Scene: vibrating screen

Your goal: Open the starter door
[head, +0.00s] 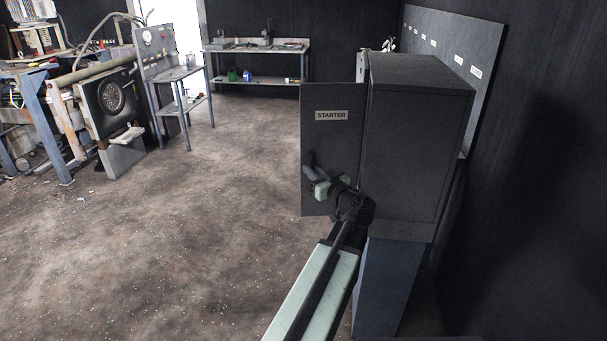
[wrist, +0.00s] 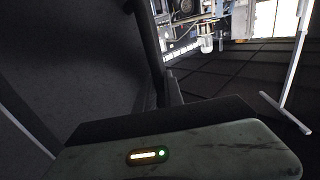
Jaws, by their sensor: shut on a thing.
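The starter door (head: 332,145) is a dark grey panel with a white "STARTER" label. In the head view it stands swung out to the left of the dark cabinet (head: 418,150), at a wide angle, label facing me. My gripper (head: 318,181) is at the lower left part of the door, shut on its handle, which is mostly hidden behind the fingers. In the wrist view my gripper's pale green body fills the bottom and a dark panel fills the left; the fingertips' contact is too dark to make out.
The cabinet rests on a blue-grey stand (head: 388,285) beside the dark right wall. A grey panel with several labels (head: 455,60) is behind it. A workbench (head: 257,47) stands at the back, and machinery (head: 105,100) at the left. The floor (head: 190,220) left of the door is open.

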